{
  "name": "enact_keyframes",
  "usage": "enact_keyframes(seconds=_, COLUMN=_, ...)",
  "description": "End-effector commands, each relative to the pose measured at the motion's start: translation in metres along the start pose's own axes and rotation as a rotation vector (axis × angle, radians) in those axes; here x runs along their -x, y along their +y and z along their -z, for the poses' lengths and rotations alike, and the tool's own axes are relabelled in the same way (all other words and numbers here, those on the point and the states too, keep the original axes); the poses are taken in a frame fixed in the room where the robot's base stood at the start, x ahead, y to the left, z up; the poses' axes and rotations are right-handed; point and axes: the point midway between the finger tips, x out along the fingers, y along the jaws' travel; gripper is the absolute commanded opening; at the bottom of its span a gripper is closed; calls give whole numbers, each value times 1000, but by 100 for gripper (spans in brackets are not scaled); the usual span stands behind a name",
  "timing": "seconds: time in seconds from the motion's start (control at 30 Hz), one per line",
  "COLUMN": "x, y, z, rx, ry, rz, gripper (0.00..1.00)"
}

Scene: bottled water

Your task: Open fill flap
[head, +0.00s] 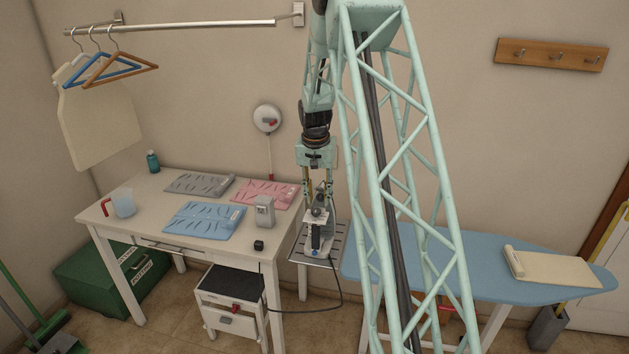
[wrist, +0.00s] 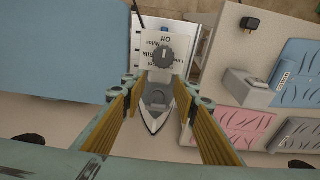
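A steam iron (head: 314,238) stands on a slatted metal rest (head: 338,243) at the right end of the white table. In the wrist view the iron (wrist: 152,124) points its nose toward the bottom of the picture. A grey dial (wrist: 163,57) with lettering shows behind. A grey rounded part on the iron's upper front (wrist: 158,98), which looks like the fill flap, lies between my finger lines; it appears closed, but is too small to be sure. My gripper (head: 317,193) is open above the iron, its yellow-padded fingers (wrist: 160,90) apart on either side and holding nothing.
A clear jug with a red handle (head: 123,204) stands at the table's left. Folded blue (head: 203,220), pink (head: 268,193) and grey (head: 199,184) cloths and a grey box (head: 264,212) lie left of the iron. A blue ironing board (head: 480,263) is close on the right.

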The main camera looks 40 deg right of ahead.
Motion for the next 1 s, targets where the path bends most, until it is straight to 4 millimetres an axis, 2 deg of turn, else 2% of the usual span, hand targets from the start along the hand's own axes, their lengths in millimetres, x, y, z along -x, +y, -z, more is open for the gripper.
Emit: enact_keyframes(seconds=1.0, x=-9, y=-1, z=-3, rx=1, ry=139, rz=1, gripper=27)
